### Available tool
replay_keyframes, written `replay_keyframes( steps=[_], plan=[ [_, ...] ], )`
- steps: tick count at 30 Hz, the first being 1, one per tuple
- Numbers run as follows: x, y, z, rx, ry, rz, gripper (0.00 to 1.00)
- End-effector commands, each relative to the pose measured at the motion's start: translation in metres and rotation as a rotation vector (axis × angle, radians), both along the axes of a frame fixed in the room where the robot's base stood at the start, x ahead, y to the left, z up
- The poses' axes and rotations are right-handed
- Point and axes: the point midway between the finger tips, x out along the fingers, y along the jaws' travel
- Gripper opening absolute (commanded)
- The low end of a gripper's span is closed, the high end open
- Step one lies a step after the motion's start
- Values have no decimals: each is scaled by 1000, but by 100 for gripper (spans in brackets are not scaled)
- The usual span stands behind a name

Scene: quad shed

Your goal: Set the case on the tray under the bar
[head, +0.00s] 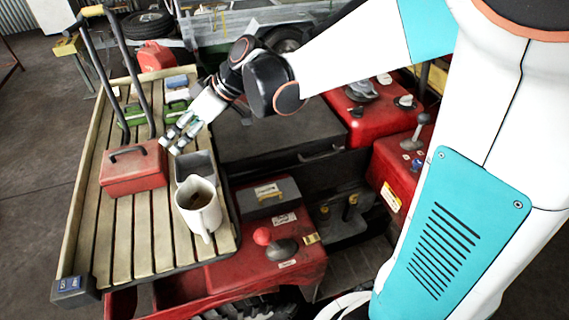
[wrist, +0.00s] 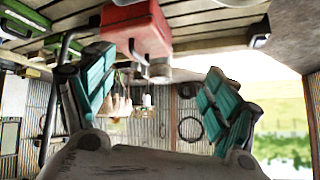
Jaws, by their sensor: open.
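A red case (head: 134,170) with a black top handle sits upright on the slatted wooden tray (head: 143,235), just in front of the feet of a dark bar (head: 93,62). The bar rises as a tall hoop with a yellowish top. My gripper (head: 178,133) is open and empty, above the tray's right side, to the upper right of the red case and apart from it. In the wrist view, which looks upside down, the red case (wrist: 136,28) shows beyond the spread fingers. I cannot tell the gripper's exact height.
Green cases (head: 176,106) and a white-blue box (head: 177,83) lie farther back, with a red can (head: 155,57) behind. The tray's front slats are clear.

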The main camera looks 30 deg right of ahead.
Motion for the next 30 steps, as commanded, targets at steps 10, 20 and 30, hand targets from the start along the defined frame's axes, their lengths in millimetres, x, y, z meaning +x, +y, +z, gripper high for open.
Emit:
replay_keyframes(
  steps=[10, 20, 30],
  plan=[
    [-80, -53, 18, -136, 110, -329, 81],
    [-154, -108, 17, -216, 130, -652, 81],
    [-205, -150, 7, -239, 91, -896, 81]
  ],
)
